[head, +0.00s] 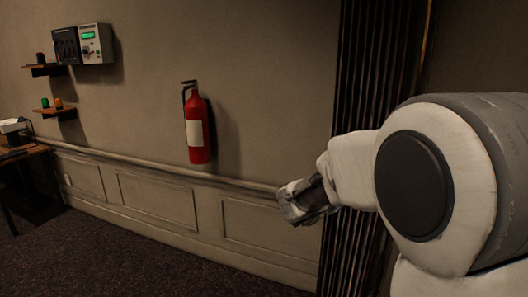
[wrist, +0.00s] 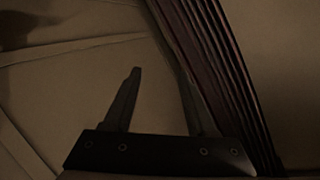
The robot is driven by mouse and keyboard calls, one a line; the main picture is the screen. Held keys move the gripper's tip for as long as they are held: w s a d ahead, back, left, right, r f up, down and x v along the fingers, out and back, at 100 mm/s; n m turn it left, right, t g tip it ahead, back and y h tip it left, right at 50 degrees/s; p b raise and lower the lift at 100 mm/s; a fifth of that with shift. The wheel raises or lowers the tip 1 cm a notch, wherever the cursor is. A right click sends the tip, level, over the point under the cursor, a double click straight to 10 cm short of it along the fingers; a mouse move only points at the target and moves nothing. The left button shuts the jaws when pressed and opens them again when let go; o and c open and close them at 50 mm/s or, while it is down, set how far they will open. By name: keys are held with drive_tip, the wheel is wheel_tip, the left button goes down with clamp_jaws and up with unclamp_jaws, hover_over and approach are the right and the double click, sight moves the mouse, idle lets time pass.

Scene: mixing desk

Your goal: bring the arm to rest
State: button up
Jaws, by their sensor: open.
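My gripper (head: 293,203) is at the end of my arm, which reaches in from the right of the head view. It points left, in front of the panelled wall and the dark curtain. In the wrist view my gripper (wrist: 160,88) shows two dark fingers standing apart with nothing between them. Behind the fingers are the wall (wrist: 65,95) and the folds of the curtain (wrist: 225,70). I cannot tell how far the fingertips are from the curtain.
A red fire extinguisher (head: 197,128) hangs on the wall. Small shelves (head: 58,111) and a control box (head: 97,44) are at the upper left. A wooden desk (head: 22,152) stands at the left edge. The carpet (head: 110,265) is clear.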

drive_tip(key=a+r+n+t+y, duration=0.3)
drive_tip(key=a+r+n+y, duration=0.1)
drive_tip(key=r, duration=0.1)
drive_tip(key=s+a+r+n+g+y, duration=0.1)
drive_tip(key=s+a+n+y, duration=0.25)
drive_tip(key=s, duration=0.25)
drive_tip(key=s+a+n+g+y, duration=0.1)
drive_tip(key=s+a+n+y, duration=0.25)
drive_tip(key=s, duration=0.25)
drive_tip(key=s+d+f+n+g, duration=0.1)
drive_tip(key=s+f+g, duration=0.1)
drive_tip(key=s, duration=0.5)
drive_tip(key=s+d+f+n+g+h, duration=0.1)
drive_tip(key=s+d+f+g, duration=0.1)
drive_tip(key=s, duration=0.5)
drive_tip(key=s+d+f+n+g, duration=0.2)
drive_tip(key=s+f, duration=0.2)
drive_tip(key=s, duration=0.3)
drive_tip(key=shift+d+f+h, duration=0.2)
drive_tip(key=shift+f+h, duration=0.05)
drive_tip(key=shift+h, duration=0.15)
drive_tip(key=shift+c, duration=0.6)
